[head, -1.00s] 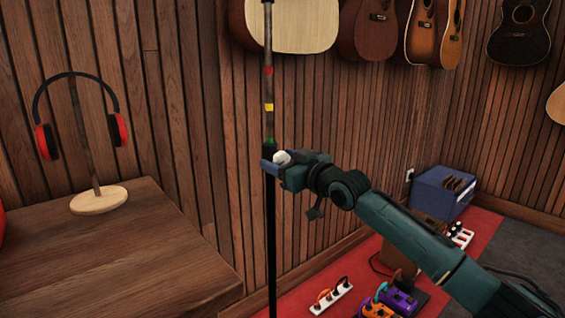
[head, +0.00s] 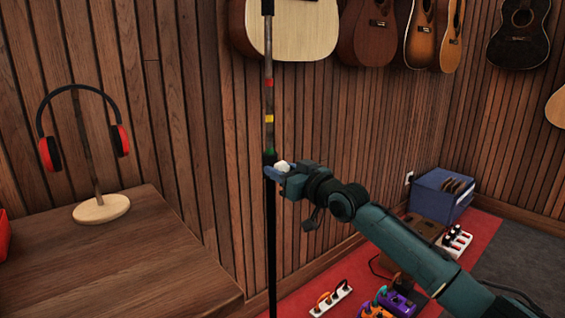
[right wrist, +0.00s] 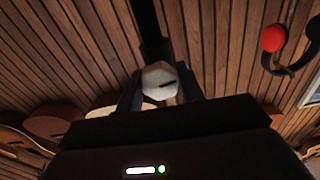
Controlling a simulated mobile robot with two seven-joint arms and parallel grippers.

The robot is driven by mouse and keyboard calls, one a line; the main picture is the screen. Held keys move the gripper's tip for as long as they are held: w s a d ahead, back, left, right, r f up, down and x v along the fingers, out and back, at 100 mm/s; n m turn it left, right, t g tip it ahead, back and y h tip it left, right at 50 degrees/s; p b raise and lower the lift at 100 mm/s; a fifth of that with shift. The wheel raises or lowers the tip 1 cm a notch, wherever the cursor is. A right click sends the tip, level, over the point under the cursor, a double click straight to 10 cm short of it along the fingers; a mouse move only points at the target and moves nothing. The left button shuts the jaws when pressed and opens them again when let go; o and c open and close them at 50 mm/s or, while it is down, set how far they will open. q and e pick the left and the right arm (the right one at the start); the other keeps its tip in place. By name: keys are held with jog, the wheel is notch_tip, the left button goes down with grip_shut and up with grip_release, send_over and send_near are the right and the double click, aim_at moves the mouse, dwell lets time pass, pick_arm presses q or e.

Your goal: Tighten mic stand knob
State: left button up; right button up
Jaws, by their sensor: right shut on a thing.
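The mic stand (head: 271,240) is a thin upright pole, black below, with a thinner upper tube marked by red, yellow and green bands. Its pale knob (head: 283,167) sticks out at the joint just below the green band. My right gripper (head: 277,171) comes in from the right and is shut on the knob. In the right wrist view the knob (right wrist: 160,82) is a whitish faceted piece with a dark mark, between the two dark fingers, with the dark pole behind it. The fingers partly hide the knob's sides. My left gripper is not in view.
A wooden counter (head: 120,255) with headphones (head: 121,141) on a stand is at left. Guitars (head: 290,30) hang on the slatted wall behind the stand.

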jog(key=shift+r+m+p, duration=0.15)
jog(key=shift+m+p, duration=0.45)
jog(key=shift+m, duration=0.4)
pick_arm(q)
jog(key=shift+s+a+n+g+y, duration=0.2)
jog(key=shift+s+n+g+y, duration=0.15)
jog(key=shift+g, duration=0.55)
pick_arm(e)
jog(key=shift+m, duration=0.3)
jog(key=o, duration=1)
pick_arm(q)
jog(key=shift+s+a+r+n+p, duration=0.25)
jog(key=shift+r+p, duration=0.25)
jog(key=shift+p, duration=0.2)
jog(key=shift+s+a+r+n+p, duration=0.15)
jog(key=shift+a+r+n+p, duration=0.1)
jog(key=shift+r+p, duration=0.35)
pick_arm(e)
jog(key=shift+v, duration=6.55)
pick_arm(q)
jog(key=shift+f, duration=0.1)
pick_arm(e)
jog(key=shift+c, duration=0.2)
